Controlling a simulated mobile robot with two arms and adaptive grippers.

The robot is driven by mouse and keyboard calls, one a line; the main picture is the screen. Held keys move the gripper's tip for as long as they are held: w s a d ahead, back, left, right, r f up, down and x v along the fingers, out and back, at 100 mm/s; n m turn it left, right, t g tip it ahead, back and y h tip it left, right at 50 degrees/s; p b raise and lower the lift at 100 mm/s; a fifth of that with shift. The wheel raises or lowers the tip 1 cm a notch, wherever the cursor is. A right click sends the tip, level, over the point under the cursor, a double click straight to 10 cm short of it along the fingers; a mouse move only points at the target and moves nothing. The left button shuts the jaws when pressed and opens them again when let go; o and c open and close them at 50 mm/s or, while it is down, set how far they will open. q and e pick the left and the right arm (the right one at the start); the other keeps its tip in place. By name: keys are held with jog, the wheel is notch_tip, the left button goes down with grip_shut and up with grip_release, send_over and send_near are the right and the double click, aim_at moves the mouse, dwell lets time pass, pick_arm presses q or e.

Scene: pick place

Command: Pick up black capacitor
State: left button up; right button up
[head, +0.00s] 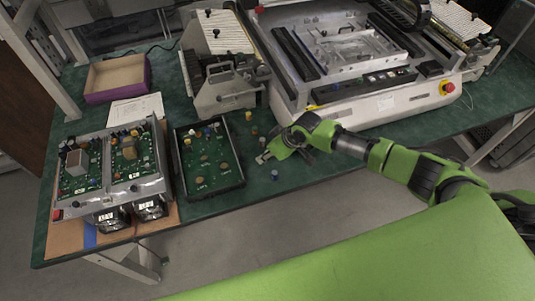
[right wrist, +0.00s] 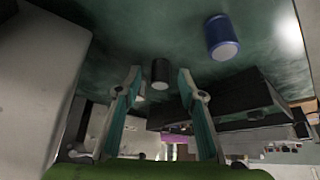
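The black capacitor (right wrist: 160,72) is a small dark cylinder in the right wrist view. It lies between the two fingertips of my right gripper (right wrist: 159,80), with a gap visible on each side. The gripper is open; I cannot tell whether the capacitor is fully within its reach. In the head view my right gripper (head: 265,156) is low over the green table, right of the black tray. I cannot make out the black capacitor there. A blue capacitor (right wrist: 221,37) stands nearby, also seen in the head view (head: 274,175). My left gripper is not in view.
A black tray with a green circuit board (head: 208,187) stands left of the gripper. Yellow (head: 249,116) and brown (head: 254,131) parts stand behind it. A large grey machine (head: 385,105) blocks the back right. A board fixture (head: 80,205) and purple box (head: 117,78) are farther left.

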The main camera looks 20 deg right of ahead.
jog(key=shift+c, duration=0.3)
jog(key=c, duration=0.9)
jog(key=shift+o, duration=0.2)
